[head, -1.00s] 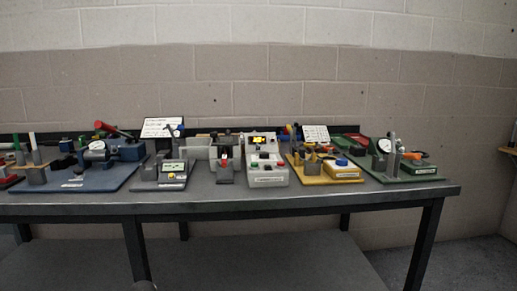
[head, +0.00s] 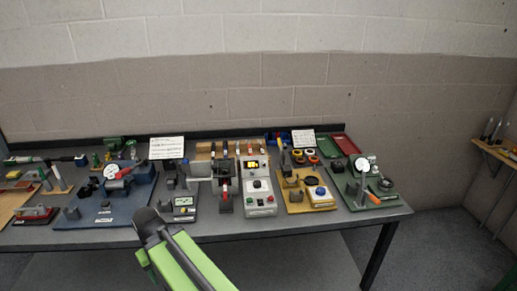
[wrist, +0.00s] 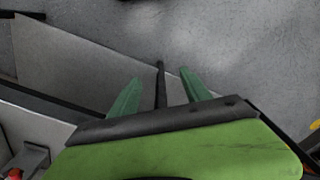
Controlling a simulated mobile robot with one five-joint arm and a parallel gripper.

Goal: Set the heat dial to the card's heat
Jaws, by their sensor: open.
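In the head view a pale control box (head: 260,196) stands on the bench with a lit yellow display (head: 255,165), a dark round dial (head: 259,184) and small red and green buttons. Which setting the dial points to is too small to tell. Two white cards with dark writing lean at the back, a left card (head: 166,147) and a right card (head: 302,139); neither can be read. My gripper (wrist: 160,90) is open and empty in the wrist view, its two green fingers apart over grey floor beside the bench edge. It touches no dial.
Left of the box are a grey meter unit (head: 183,207) and a blue board (head: 105,205). The bench's front strip is mostly clear.

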